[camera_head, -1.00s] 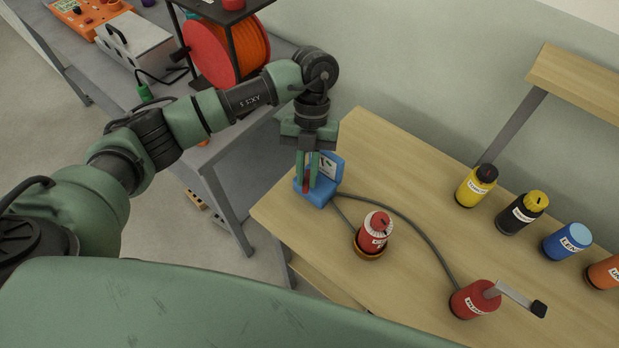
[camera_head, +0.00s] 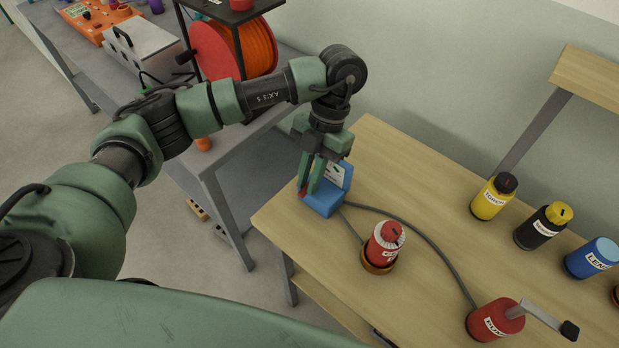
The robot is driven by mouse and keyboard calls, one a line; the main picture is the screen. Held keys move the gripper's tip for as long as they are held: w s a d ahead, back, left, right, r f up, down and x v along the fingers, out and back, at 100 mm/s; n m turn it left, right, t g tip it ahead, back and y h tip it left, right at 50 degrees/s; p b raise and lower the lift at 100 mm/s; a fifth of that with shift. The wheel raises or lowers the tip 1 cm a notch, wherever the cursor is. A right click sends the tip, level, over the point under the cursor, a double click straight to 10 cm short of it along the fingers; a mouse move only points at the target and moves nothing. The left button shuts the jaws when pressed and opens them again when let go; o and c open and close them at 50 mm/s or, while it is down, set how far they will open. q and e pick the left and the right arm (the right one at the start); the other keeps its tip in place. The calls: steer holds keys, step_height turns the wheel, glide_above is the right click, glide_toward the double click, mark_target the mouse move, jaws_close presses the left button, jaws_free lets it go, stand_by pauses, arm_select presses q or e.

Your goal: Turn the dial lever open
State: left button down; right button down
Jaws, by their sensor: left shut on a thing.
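A small blue device (camera_head: 324,204) with an upright panel bearing a white dial face (camera_head: 335,173) stands at the left end of the wooden bench. My left gripper (camera_head: 307,188) reaches down in front of the panel, tilted. It is shut on a red part, which looks like the dial lever (camera_head: 302,190). The fingers hide most of the lever and part of the dial, so its exact angle cannot be read. My right gripper is not in view.
Yellow (camera_head: 492,198), black (camera_head: 542,228) and blue bottles (camera_head: 591,258) line the back. The bench middle (camera_head: 440,215) is clear.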

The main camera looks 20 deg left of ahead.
arm_select(q)
steer(key=shift+w+r, duration=0.1)
steer(key=shift+r, duration=0.05)
steer(key=c, duration=1.7)
jaws_free()
steer(key=v, duration=0.7)
steer(key=shift+r+b, duration=0.3)
steer(key=shift+d, duration=0.1)
